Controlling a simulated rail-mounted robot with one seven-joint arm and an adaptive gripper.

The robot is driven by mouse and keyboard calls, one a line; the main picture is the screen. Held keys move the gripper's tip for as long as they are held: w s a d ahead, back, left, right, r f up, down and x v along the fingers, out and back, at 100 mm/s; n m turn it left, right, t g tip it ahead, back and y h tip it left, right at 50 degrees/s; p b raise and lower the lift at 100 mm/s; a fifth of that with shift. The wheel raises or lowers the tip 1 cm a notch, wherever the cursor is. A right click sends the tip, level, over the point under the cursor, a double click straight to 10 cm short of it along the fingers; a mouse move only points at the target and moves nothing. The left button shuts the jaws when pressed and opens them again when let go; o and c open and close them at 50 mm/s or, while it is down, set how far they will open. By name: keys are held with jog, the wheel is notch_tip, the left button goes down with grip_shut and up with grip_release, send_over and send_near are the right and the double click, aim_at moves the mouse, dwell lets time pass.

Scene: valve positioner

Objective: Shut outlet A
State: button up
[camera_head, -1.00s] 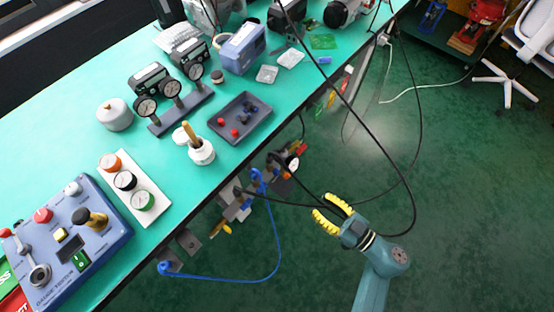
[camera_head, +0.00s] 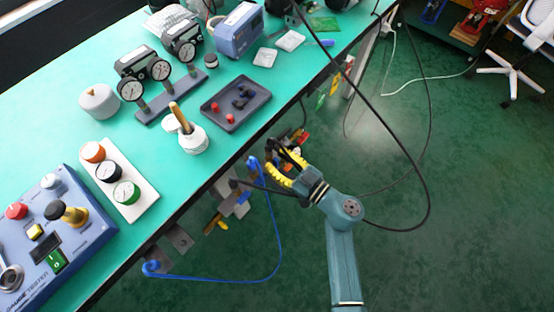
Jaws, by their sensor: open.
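Outlet A cannot be picked out by any label I can read. Below the bench's front edge hangs grey valve hardware (camera_head: 236,197), with a small yellow part (camera_head: 222,225) beneath it and a blue hose (camera_head: 272,215) looping from it. More fittings with red and orange parts (camera_head: 301,138) show farther along, partly behind my gripper. My gripper (camera_head: 272,160) has yellow fingers, is open, and is beside this hardware on its right in the picture. Whether the fingers touch or surround anything is unclear; the view from above hides the front of the fittings.
The green bench (camera_head: 65,117) carries a blue gauge tester (camera_head: 85,232), a white plate with three knobs (camera_head: 145,197), gauges on a stand (camera_head: 172,104) and a dark tray (camera_head: 262,103). A black cable (camera_head: 372,120) hangs across my arm. The floor at right (camera_head: 460,200) is mostly clear.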

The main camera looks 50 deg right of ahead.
jog(key=shift+s, duration=0.1)
grip_shut()
jog(key=shift+p, duration=0.3)
jog(key=shift+a+r+n+p, duration=0.1)
jog(key=shift+a+n+p, duration=0.05)
jog(key=shift+n+p, duration=0.75)
jog(key=shift+a+n+p, duration=0.1)
jog(key=shift+n+p, duration=0.3)
jog(key=shift+n, duration=0.5)
jog(key=n, duration=0.3)
jog(key=n+p, duration=0.1)
jog(key=n, duration=0.1)
jog(key=shift+a+f, duration=0.3)
jog(key=shift+f, duration=0.1)
